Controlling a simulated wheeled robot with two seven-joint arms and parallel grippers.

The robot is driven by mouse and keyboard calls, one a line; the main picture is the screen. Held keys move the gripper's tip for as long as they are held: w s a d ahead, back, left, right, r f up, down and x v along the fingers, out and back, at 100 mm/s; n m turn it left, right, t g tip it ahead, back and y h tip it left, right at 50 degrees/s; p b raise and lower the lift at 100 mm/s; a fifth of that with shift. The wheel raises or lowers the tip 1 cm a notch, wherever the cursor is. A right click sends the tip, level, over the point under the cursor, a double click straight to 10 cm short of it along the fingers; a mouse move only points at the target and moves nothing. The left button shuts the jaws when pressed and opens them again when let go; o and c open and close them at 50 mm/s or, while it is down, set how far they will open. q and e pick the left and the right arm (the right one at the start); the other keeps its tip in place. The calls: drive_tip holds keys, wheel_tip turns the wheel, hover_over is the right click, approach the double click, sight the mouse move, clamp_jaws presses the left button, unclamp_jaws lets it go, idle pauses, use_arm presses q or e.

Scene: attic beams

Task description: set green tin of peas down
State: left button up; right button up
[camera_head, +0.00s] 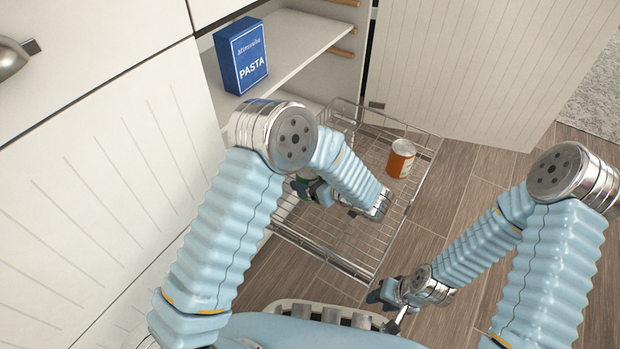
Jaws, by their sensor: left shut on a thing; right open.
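The green tin of peas (304,178) shows only as a small patch of green, mostly hidden behind my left arm and fingers. My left gripper (312,190) is shut on it, over the left part of the pulled-out wire basket (345,262). I cannot tell whether the tin touches the basket's wire floor. My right gripper (386,303) is open and low, in front of the basket, away from the tin.
An orange tin (401,160) stands in the basket's right part. A blue pasta box (241,57) stands on the white cupboard shelf (300,38) above. An open cupboard door (480,70) is behind to the right. The basket's middle floor is partly covered by my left arm.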

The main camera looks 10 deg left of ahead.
use_arm(q)
drive_tip(key=o, duration=1.4)
drive_tip(key=shift+f, duration=0.1)
drive_tip(key=v, duration=0.7)
drive_tip(key=shift+s+d+r+p, duration=0.15)
drive_tip(key=shift+d+r+p, duration=0.1)
drive_tip(key=shift+p, duration=0.1)
